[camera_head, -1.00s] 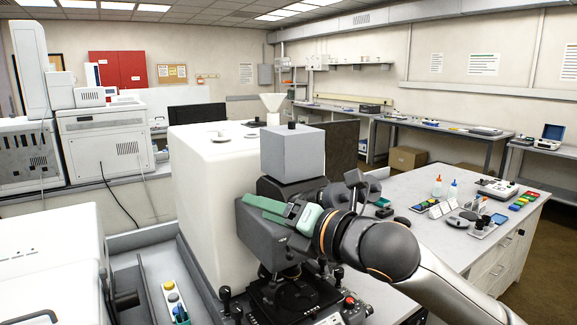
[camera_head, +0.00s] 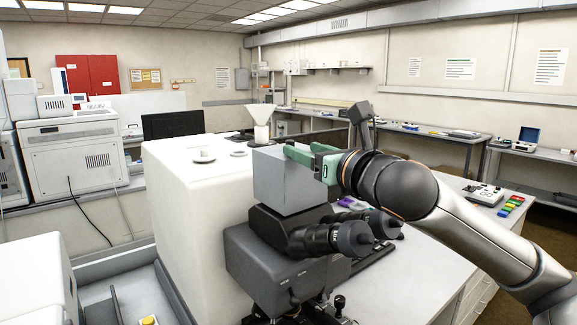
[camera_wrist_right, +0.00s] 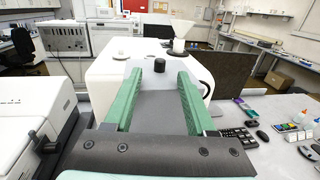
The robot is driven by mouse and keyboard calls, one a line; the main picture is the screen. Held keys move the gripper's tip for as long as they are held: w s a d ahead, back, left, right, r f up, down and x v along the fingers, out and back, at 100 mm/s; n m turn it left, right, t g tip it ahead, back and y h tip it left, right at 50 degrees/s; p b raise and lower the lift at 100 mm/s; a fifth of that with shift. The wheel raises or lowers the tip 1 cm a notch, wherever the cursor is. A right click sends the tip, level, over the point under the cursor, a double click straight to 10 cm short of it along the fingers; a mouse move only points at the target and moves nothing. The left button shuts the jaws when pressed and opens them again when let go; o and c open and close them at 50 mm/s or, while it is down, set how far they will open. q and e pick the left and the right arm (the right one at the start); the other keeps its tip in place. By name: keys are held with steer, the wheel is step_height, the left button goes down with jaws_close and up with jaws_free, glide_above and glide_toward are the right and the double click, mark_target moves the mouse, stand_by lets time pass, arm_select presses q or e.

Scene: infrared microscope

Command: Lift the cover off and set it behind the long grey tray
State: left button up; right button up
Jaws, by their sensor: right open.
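The cover (camera_head: 283,182) is a grey box seated on top of the dark microscope (camera_head: 280,265). The knob is hidden in the head view. A long grey tray-like surface (camera_head: 125,290) runs along the lower left. My left gripper is not in view.
A big white housing (camera_head: 190,215) stands left of the microscope, with a white funnel (camera_head: 262,118) behind it. The eyepieces (camera_head: 335,238) stick out below the cover. A dark monitor (camera_wrist_right: 218,72) stands right of the gripper in the right wrist view.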

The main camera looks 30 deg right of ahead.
mark_target(292, 144)
steer(key=w, duration=0.2)
steer(key=w+p, duration=0.1)
steer(key=w, duration=0.3)
steer(key=shift+w+d+r, duration=0.1)
steer(key=shift+w+d, duration=0.15)
jaws_close()
stand_by(1.2)
